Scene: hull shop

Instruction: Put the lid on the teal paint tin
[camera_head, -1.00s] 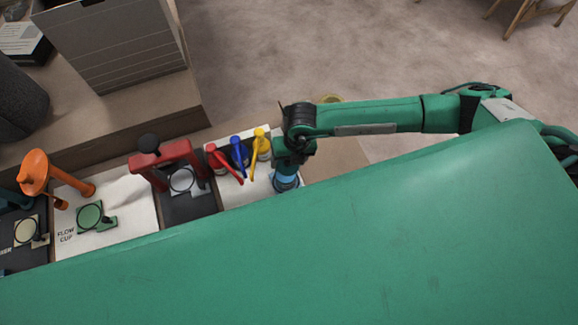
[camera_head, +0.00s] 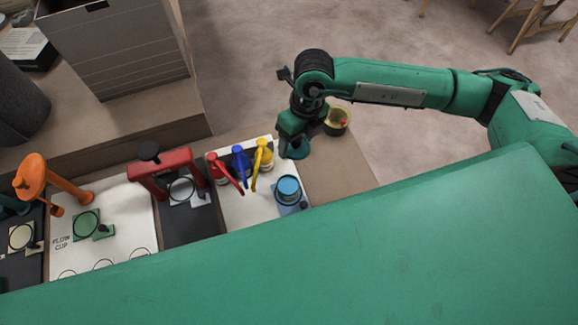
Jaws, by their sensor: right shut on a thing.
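The blue-teal paint tin (camera_head: 288,190) stands on the pale mat near the bench's right end, with its round top in clear view. My right gripper (camera_head: 294,143) is beyond the tin, apart from it. It is shut on a dark teal round piece (camera_head: 298,151), which looks like the lid. The arm hides part of this piece, and its height above the bench is hard to tell. My left gripper is not in view.
Red (camera_head: 219,168), blue (camera_head: 240,163) and yellow (camera_head: 263,158) handled things stand left of the tin. A red frame (camera_head: 165,170) is farther left. A yellowish bowl (camera_head: 337,121) is beside my gripper. Bare brown bench (camera_head: 335,172) lies right of the tin.

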